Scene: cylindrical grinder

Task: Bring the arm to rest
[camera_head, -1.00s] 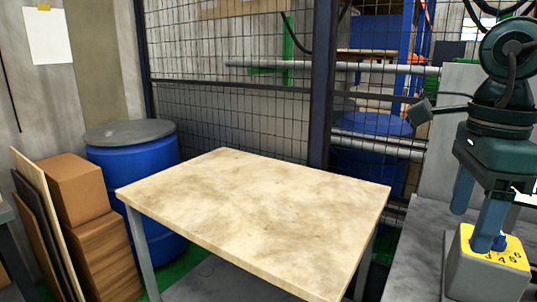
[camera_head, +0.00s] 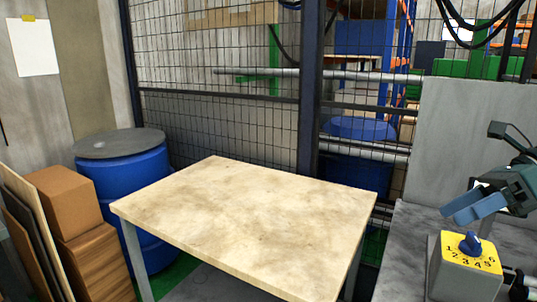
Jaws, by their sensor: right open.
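My right gripper (camera_head: 474,208) is at the right edge of the head view, above and slightly behind a grey box with a yellow numbered face (camera_head: 466,252). A blue knob (camera_head: 470,243) sits on that face. The gripper's blue fingers point left and down, apart from the knob, and hold nothing that I can see. Part of the right arm is cut off by the picture's edge. My left gripper is not in view.
A bare table (camera_head: 245,220) stands in the middle. A blue drum (camera_head: 130,195) and cardboard boxes (camera_head: 70,205) are at the left. A mesh fence (camera_head: 220,120) runs behind. The grey machine surface (camera_head: 405,250) lies beside the box.

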